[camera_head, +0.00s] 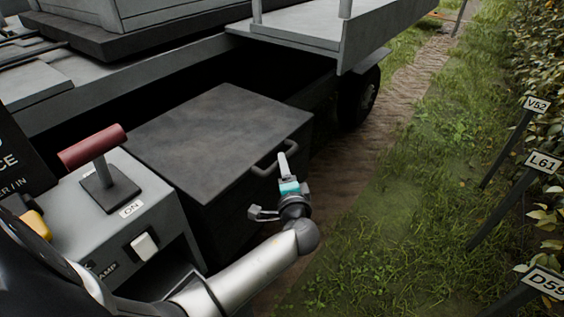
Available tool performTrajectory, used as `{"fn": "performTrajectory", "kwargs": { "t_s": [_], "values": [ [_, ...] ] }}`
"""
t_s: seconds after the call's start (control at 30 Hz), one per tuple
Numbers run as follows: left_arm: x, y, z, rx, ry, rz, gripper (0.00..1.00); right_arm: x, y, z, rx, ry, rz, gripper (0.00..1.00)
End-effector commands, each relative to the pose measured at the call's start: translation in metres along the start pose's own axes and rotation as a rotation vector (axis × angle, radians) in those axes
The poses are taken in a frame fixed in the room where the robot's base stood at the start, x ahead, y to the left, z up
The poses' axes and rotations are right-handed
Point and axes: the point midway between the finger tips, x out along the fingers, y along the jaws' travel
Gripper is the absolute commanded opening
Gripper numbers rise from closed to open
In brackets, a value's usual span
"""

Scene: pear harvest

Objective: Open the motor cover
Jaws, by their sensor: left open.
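The motor cover appears to be the dark grey box (215,125) with a flat, scuffed lid, in the middle of the head view; its lid looks shut. A curved bar handle (262,170) sits on its right-hand face, near the top edge. My left gripper (269,187) is open right in front of that face, one finger up by the handle and the other lower. I cannot tell whether the upper finger touches the handle. Nothing shows between the fingers. My right gripper is not in view.
A grey control box (160,212) with a red-handled lever (92,147) and a white switch stands left of the dark box. A raised grey platform (300,30) and a wheel (358,97) are behind. Grass (400,200) and label stakes (503,147) lie to the right.

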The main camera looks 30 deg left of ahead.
Motion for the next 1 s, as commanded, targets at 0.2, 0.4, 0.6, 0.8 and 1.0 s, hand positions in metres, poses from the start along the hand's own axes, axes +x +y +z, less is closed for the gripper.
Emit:
{"fn": "performTrajectory", "kwargs": {
  "t_s": [0.2, 0.4, 0.6, 0.8, 1.0],
  "values": [
    [0.031, 0.001, 0.000, 0.000, 0.001, 0.000, 0.55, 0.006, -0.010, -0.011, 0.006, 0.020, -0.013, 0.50],
    [0.041, 0.001, 0.000, 0.001, 0.001, 0.001, 0.55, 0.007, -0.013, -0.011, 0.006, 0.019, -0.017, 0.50],
    [0.042, 0.000, 0.000, 0.000, 0.001, 0.001, 0.55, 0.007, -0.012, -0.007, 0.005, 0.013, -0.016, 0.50],
    [0.041, 0.001, 0.000, 0.000, 0.001, 0.001, 0.39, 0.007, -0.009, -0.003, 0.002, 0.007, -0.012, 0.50],
    [0.041, 0.001, 0.000, 0.000, 0.001, 0.001, 0.16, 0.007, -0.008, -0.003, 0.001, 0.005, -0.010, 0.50]
  ]
}}
